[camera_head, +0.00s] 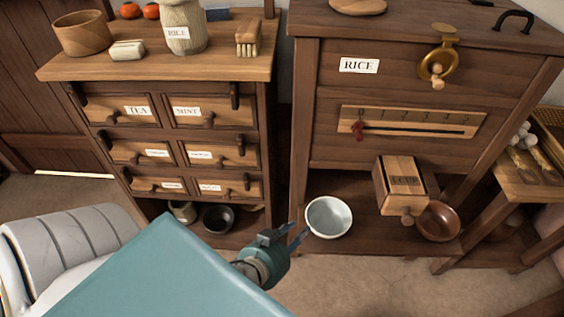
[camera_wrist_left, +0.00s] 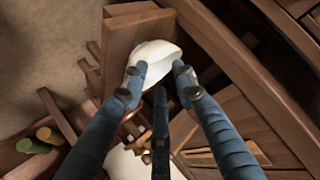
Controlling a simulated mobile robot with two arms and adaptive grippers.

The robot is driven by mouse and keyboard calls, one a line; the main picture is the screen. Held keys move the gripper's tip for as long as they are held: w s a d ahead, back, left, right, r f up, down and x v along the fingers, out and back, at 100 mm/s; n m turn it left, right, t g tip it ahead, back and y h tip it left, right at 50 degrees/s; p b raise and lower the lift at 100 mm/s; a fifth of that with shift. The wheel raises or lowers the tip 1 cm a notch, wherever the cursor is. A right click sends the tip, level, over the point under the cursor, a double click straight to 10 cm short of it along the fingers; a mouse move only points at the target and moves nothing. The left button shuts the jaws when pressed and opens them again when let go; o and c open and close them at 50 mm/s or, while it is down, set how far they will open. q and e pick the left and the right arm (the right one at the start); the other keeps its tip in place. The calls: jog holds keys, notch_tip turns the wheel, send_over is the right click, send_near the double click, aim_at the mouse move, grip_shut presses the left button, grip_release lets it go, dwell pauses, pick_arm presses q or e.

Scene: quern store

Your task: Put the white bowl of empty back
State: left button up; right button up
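The white bowl (camera_head: 328,218) sits upright on the low shelf of the rice cabinet, at its left front. It looks empty inside. My left gripper (camera_head: 297,236) is just left of the bowl, its two fingers spread and pointing at the rim. In the left wrist view the bowl (camera_wrist_left: 153,55) lies at the ends of the two spread fingers (camera_wrist_left: 160,72), partly covered by the left fingertip. I cannot tell whether a finger touches it. My right gripper is in neither view.
The rice cabinet (camera_head: 400,100) rises above. A drawer chest (camera_head: 185,135) stands left, with a dark bowl (camera_head: 218,219) low down. Open floor lies in front.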

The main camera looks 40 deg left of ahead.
pick_arm(q)
jog(key=s+d+f+g, duration=0.1)
jog(key=s+f+g, duration=0.1)
jog(key=s+g, duration=0.2)
jog(key=s+d+f+g, duration=0.1)
jog(key=s+f+g, duration=0.2)
jog(key=s, duration=0.4)
jog(key=shift+s+d+n+g+h, duration=0.3)
jog(key=shift+s+n+g+h, duration=0.1)
jog(key=shift+g, duration=0.3)
